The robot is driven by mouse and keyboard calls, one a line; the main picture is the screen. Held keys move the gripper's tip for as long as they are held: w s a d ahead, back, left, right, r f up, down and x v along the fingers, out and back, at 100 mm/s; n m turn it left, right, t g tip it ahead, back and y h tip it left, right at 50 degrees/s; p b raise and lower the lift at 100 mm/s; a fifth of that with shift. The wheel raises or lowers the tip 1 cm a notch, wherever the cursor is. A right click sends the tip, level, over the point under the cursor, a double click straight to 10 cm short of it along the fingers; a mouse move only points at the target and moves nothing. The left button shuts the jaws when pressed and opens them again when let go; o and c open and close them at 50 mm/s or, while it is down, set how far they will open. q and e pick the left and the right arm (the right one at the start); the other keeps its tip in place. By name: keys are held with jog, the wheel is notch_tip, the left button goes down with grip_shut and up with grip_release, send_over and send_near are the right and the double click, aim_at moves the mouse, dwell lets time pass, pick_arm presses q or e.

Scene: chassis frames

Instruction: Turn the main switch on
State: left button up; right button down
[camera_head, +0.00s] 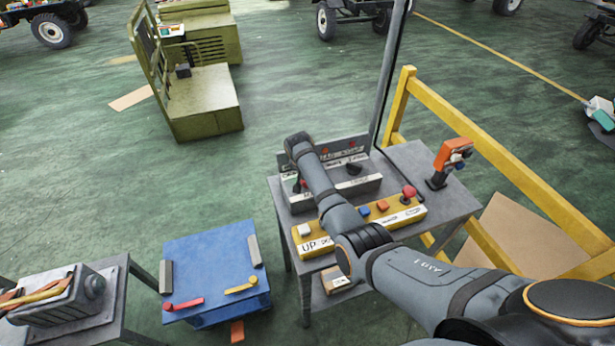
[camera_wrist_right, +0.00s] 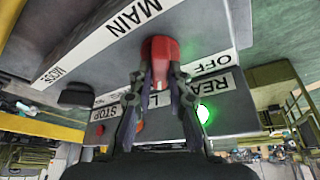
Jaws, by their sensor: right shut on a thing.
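The main switch (camera_wrist_right: 162,58) is a red handle on a grey panel, between the labels "MAIN" and "OFF" in the right wrist view. My right gripper (camera_wrist_right: 160,78) is shut on the red handle, one finger on each side. The grey control box (camera_head: 350,187) stands on a metal table in the head view, with my right arm reaching over its left end. My forearm and wrist hide part of the box there. My left gripper is not in view.
A green lamp (camera_wrist_right: 203,114) glows beside the "READY" label. A yellow button box (camera_head: 405,214) lies in front of the control box. A pole rises behind, and a yellow railing (camera_head: 465,130) runs along the right.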

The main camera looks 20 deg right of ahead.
jog(key=shift+w+m+g+h+b, duration=0.1)
jog(key=shift+m+g+h+b, duration=0.2)
jog(key=shift+m+b, duration=0.55)
jog(key=shift+m, duration=0.45)
jog(key=c, duration=1.3)
grip_release()
jog(key=v, duration=1.2)
jog(key=shift+w+a, duration=0.1)
